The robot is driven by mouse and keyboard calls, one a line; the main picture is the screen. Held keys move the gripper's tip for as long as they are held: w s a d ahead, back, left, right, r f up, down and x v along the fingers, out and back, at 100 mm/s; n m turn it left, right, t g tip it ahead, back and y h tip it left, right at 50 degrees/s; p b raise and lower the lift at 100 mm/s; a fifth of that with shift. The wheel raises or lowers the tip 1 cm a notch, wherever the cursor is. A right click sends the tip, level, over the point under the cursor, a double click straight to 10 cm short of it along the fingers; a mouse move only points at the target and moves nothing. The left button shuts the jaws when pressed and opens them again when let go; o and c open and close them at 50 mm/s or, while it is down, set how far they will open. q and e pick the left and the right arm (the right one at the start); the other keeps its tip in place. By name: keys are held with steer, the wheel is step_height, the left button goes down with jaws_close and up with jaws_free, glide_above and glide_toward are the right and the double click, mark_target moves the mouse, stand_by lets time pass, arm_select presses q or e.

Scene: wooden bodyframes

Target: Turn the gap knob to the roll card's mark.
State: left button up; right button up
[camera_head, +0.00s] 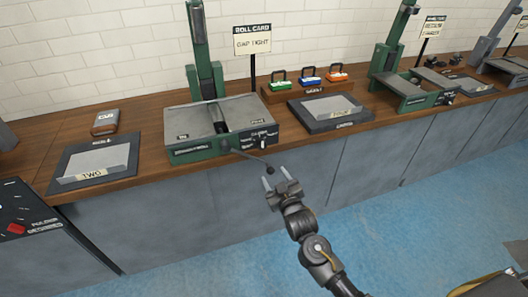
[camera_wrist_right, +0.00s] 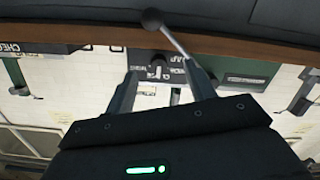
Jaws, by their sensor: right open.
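The roll card (camera_head: 252,42) on a black post behind the green roller machine (camera_head: 192,150) reads "GAP TIGHT". The small dark gap knob (camera_head: 263,143) is on the right of the machine's front panel, with lettering around it; its exact setting is too small to read. In the right wrist view, which is upside down, the knob (camera_wrist_right: 157,71) appears between the finger tips. My right gripper (camera_head: 276,178) is open and empty, in front of and below the knob, apart from it. My left gripper is out of view.
A crank lever with a dark ball end (camera_head: 270,170) sticks out from the machine front, close to my right fingers. A dark tray (camera_head: 333,125) lies right of the machine, another (camera_head: 62,178) left.

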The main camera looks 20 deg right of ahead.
mark_target(263, 147)
steer(key=shift+t, duration=0.4)
steer(key=w+r, duration=0.1)
steer(key=w, duration=0.2)
steer(key=w+r, duration=0.1)
steer(key=w, duration=0.2)
steer(key=w+r, duration=0.1)
steer(key=w, duration=0.3)
steer(key=shift+a+r, duration=0.2)
steer(key=shift+a, duration=0.15)
steer(key=shift+w, duration=0.6)
steer(key=shift+c, duration=0.6)
steer(key=c, duration=0.9)
steer(key=shift+o, duration=0.2)
